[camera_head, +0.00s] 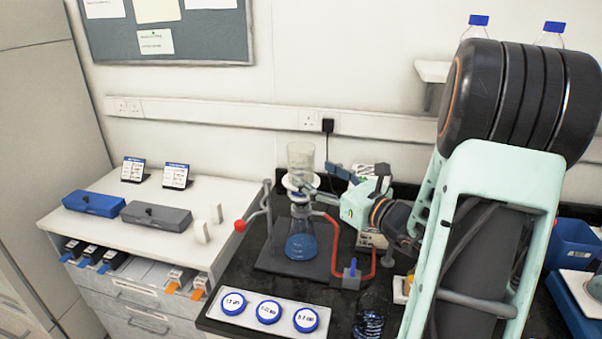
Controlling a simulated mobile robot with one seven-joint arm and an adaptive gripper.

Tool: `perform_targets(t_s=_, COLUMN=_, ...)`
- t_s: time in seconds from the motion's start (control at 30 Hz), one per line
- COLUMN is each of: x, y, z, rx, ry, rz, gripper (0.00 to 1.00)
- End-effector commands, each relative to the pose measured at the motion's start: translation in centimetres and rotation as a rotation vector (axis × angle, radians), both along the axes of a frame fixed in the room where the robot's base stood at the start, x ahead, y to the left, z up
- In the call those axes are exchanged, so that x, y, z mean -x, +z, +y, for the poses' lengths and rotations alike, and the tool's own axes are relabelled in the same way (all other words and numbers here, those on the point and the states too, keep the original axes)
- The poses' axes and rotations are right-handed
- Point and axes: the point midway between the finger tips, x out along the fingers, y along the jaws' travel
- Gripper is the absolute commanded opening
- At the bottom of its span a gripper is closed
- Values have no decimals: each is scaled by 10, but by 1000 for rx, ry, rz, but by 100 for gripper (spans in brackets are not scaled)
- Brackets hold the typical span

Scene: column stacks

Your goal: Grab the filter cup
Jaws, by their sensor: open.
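The filter cup (300,156) is a clear, slightly brownish cylinder. It stands upright on top of a filter assembly with a white ring (293,184), above a conical flask (301,246) holding blue liquid. My gripper (312,187) reaches in from the right and is open. Its fingertips are at the height of the cup's lower part and the white ring. I cannot tell from this view whether they touch the cup. The gripper and my arm hide part of what lies behind on the right.
A stand with a red knob (240,225) is left of the flask. A red hose (335,245) runs on its right. A tray with blue-lidded dishes (268,312) lies in front. A white cabinet (150,230) carries blue and grey boxes.

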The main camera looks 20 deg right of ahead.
Motion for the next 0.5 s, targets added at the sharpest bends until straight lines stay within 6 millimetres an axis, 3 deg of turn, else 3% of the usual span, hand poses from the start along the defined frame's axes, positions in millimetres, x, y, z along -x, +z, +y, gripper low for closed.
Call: perform_targets(t_s=0.5, x=-53, y=-3, z=20, rx=1, ry=1, rz=1, gripper=67)
